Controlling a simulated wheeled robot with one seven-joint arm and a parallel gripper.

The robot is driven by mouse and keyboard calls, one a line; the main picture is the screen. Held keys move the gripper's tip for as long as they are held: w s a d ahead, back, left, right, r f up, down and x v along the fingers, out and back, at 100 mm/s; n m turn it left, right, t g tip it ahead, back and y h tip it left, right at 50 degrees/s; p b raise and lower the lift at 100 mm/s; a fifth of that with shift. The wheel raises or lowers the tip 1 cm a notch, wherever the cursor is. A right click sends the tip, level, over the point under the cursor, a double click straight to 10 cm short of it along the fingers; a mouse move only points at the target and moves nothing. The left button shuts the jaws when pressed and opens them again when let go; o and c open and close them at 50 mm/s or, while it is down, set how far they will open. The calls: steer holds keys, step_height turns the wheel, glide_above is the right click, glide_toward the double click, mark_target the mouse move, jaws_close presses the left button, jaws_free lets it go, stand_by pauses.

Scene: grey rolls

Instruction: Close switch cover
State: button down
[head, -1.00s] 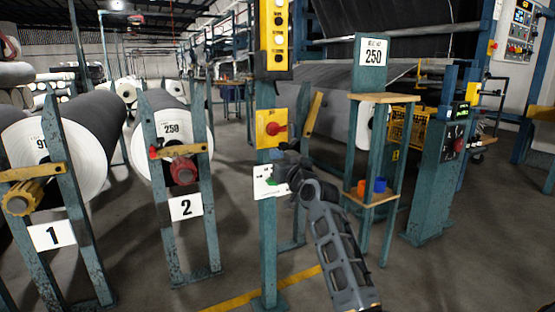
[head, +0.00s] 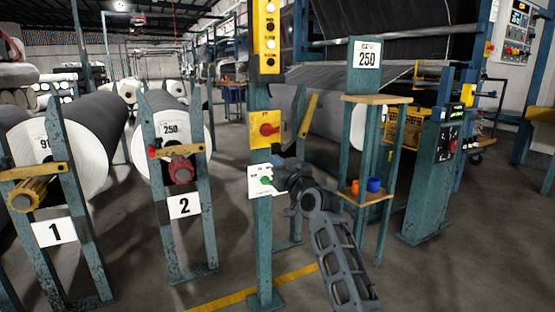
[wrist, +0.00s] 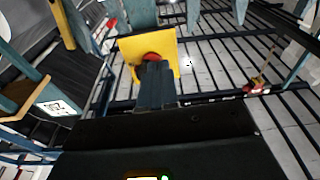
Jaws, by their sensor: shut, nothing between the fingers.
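A yellow switch box (head: 255,142) with a red knob (head: 270,129) is on the teal post. It also shows in the wrist view (wrist: 132,70). I cannot tell a separate cover or its position. Below it on the post is a white box (head: 254,189) with a green knob (head: 265,181). My gripper (head: 276,165) is just right of the white box and below the yellow box, with its fingers shut and empty. In the wrist view the fingers (wrist: 154,68) point toward the red knob and hide its lower part; contact cannot be told.
A yellow button panel (head: 268,40) is higher on the post. Left stand the large rolls (head: 88,125) on frames numbered 1 and 2. Right of my arm is a stand with a wooden shelf (head: 377,99) and orange and blue cups (head: 374,184). Floor in front is open.

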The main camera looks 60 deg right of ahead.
steer(key=s+a+f, duration=0.3)
steer(key=s+a, duration=0.1)
steer(key=s, duration=0.3)
steer(key=shift+a+f, duration=0.15)
steer(key=shift+f, duration=0.1)
steer(key=s+a+f+y, duration=0.1)
steer(key=s+a+f, duration=0.25)
steer(key=a, duration=0.35)
steer(key=s+a+f+n+y, duration=0.1)
steer(key=s+a+f, duration=0.1)
steer(key=a+f, duration=0.35)
steer(key=s+a+f+y, duration=0.1)
steer(key=s+a+f, duration=0.1)
steer(key=a+f, duration=0.35)
steer(key=s+a+r+n+g+y, duration=0.1)
steer(key=s+a+n+y, duration=0.35)
steer(key=s+a, duration=1.3)
steer(key=s+a+r+y, duration=0.3)
steer(key=s+r, duration=0.1)
steer(key=s, duration=0.4)
step_height(320, 180, up, 29)
steer(key=p, duration=2.9)
steer(key=shift+w+n+g+p, duration=0.25)
steer(key=shift+n+g+p, duration=0.15)
steer(key=shift+n, duration=0.05)
